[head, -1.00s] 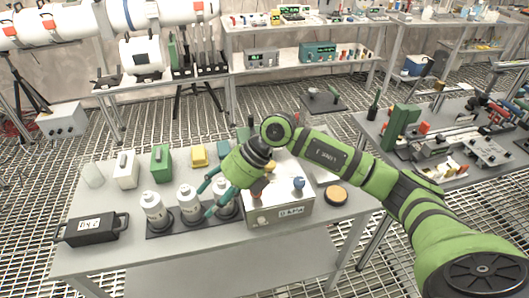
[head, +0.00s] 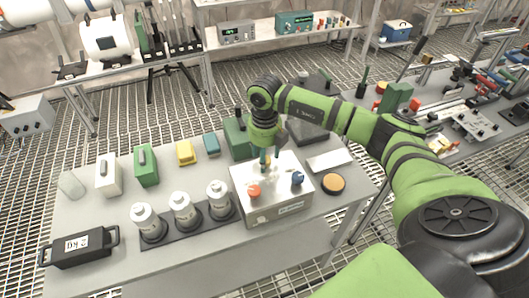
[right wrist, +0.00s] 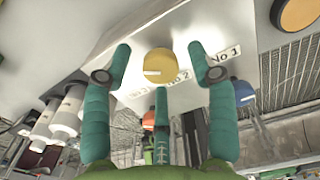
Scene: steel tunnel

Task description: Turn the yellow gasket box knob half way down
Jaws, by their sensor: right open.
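The gasket box (head: 272,213) is a pale box on the near table, with an orange knob (head: 254,192) and a blue knob (head: 297,178) on top. In the right wrist view the round yellow knob (right wrist: 160,65) lies between my fingertips. In the head view it is mostly hidden behind my fingers. My right gripper (head: 266,160) points down over the back of the box top. In the right wrist view its teal fingers (right wrist: 160,80) are spread open around the yellow knob, with gaps visible at the sides. The blue knob (right wrist: 243,92) is right of the fingers there. My left gripper is not in view.
White bottles (head: 182,213) stand in a dark rack just left of the box. A black 2 KG weight (head: 80,246) is at the front left. Green, yellow and blue small boxes (head: 186,152) line the back. A round orange-topped disc (head: 334,184) lies to the right.

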